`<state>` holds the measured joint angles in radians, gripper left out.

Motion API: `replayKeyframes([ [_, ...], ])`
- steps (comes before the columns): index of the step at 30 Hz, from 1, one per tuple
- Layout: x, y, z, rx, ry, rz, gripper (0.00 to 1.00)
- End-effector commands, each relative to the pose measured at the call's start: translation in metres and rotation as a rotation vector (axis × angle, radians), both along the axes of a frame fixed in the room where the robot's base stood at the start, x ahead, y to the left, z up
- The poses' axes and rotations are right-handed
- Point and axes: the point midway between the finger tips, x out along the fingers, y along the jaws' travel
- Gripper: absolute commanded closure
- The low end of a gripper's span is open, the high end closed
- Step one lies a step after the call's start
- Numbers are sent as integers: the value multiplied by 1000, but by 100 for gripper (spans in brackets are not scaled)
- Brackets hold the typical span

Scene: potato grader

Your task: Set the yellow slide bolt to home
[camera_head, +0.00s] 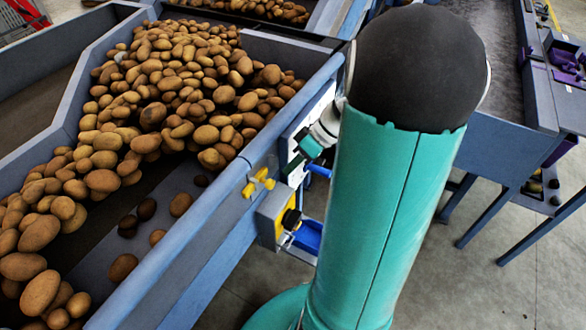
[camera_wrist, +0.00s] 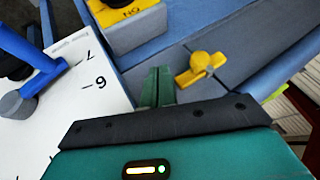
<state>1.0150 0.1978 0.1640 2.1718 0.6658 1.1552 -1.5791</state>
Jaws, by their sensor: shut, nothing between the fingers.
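The yellow slide bolt (camera_head: 258,183) is on the blue side wall of the potato grader, in the middle of the head view. In the wrist view the bolt (camera_wrist: 201,68) shows as a round knob on a short bar, lying at a slant on the blue metal. My gripper (camera_head: 293,167) is just right of the bolt in the head view, partly behind my own arm. In the wrist view the dark green fingers of my gripper (camera_wrist: 158,80) are together and empty, left of the bolt with a small gap between. The bolt's home mark cannot be made out.
A white numbered panel (camera_wrist: 95,85) with a blue lever (camera_wrist: 38,70) stands left of the fingers in the wrist view. A yellow-topped switch box (camera_head: 272,215) is below the bolt. Potatoes (camera_head: 170,90) fill the trough behind the wall. A blue tray (camera_head: 308,237) hangs below.

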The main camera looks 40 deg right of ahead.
Motion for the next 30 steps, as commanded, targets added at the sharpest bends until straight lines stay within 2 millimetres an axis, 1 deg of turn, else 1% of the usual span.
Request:
replayKeyframes([
  [1,3,0,-1,1,0,1,100],
  [3,-2,-9,13,-3,-2,-1,100],
  [9,-12,-29,43,-3,-2,0,100],
  [15,-20,-46,69,-1,-1,1,100],
  [20,-24,-52,77,-1,0,1,100],
  [30,-25,-54,77,0,-1,1,100],
])
